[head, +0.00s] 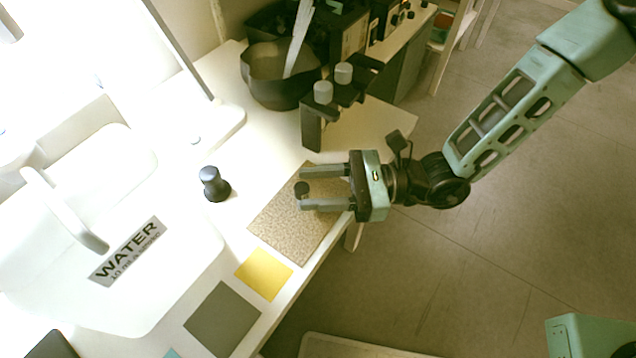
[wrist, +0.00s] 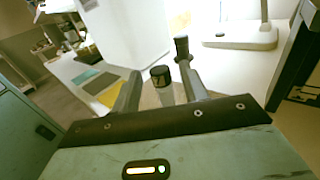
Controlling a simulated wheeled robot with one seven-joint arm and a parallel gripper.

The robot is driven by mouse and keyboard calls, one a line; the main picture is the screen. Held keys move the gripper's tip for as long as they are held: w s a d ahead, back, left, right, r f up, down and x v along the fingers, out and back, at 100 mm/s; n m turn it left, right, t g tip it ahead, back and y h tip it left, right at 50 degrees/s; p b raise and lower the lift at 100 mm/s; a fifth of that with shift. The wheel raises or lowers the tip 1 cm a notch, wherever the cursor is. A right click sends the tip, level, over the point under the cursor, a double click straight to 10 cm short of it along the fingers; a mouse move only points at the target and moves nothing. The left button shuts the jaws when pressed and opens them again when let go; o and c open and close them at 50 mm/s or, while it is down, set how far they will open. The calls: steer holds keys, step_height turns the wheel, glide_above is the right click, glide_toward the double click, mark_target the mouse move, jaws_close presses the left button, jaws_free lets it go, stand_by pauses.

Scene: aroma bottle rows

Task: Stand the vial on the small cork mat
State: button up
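The vial (head: 302,189) has a dark round cap and stands upright between the fingertips of my gripper (head: 302,188). In the wrist view the vial (wrist: 161,80) shows its cap and part of its clear body, with a gap to the finger on each side. My gripper is open around it. The small cork mat (head: 290,232) is a speckled tan rectangle near the table's front edge, under the fingers and vial. The vial's base is hidden, so I cannot tell whether it touches the mat.
A dark-capped bottle (head: 213,184) stands left of the mat. A yellow square (head: 264,273) and a grey-green square (head: 222,318) lie in front. A white water container (head: 130,215) fills the left. A black rack (head: 313,128) and a dark bowl (head: 275,85) stand behind.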

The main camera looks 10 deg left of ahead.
steer(key=shift+r, duration=0.2)
steer(key=v, duration=1.2)
steer(key=s+d+r+n+g+h, duration=0.35)
steer(key=s+r+n+h, duration=0.25)
steer(key=s+n+h, duration=0.6)
steer(key=w+d+r+n+t+h, duration=0.2)
steer(key=d+r+n+t+h, duration=0.2)
steer(key=d+r+n+t, duration=0.2)
steer(key=n+t, duration=0.2)
steer(key=n, duration=0.2)
steer(key=shift+n+h, duration=0.3)
steer(key=shift+h, duration=0.1)
steer(key=shift+t, duration=0.25)
step_height(320, 180, up, 11)
steer(key=p, duration=1)
steer(key=shift+p, duration=0.4)
